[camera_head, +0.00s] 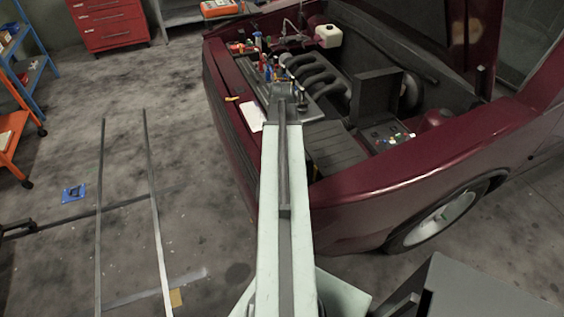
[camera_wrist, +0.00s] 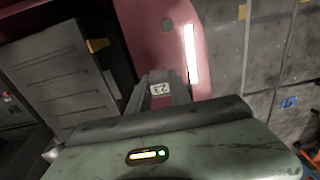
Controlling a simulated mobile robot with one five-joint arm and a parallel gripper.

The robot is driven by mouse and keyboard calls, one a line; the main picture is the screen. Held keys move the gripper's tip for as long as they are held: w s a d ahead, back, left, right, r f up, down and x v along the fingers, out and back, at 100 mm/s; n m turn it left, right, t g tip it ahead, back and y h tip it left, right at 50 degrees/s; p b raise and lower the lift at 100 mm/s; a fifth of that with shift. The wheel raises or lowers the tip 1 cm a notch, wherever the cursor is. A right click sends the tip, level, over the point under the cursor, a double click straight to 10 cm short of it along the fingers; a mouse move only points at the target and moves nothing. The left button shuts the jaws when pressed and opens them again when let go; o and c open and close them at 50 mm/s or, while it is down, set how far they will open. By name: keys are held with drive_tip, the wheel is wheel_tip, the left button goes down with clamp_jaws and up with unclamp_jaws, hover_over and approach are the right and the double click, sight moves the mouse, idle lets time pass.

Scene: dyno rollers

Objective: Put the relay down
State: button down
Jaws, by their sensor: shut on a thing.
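My gripper (camera_wrist: 165,82) reaches forward from the bottom of the wrist view, its jaws shut. A small pale block marked 23 (camera_wrist: 160,89) sits between the fingers and looks like the relay; its lower part is hidden. In the head view my gripper (camera_head: 284,90) is over the front of the open engine bay of a dark red car (camera_head: 440,170). The relay cannot be made out there, behind my arm. In the wrist view the held block is above the car's red front edge (camera_wrist: 150,25); the gap cannot be told.
Several small coloured parts (camera_head: 267,72) stand around the gripper, near the black engine pipes (camera_head: 318,74). A white sheet (camera_head: 250,114) and a yellow piece (camera_head: 232,99) lie on the front edge. More small parts are on a box (camera_head: 385,138) at right.

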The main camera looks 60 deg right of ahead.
drive_tip(key=shift+f+b, duration=2)
drive_tip(key=c, duration=1.2)
unclamp_jaws()
drive_tip(key=shift+r, duration=0.15)
wheel_tip(320, 180, up, 12)
drive_tip(key=p, duration=1.2)
drive_tip(key=shift+r+p, duration=0.25)
drive_tip(key=shift+p, duration=0.15)
drive_tip(key=shift+f, duration=0.1)
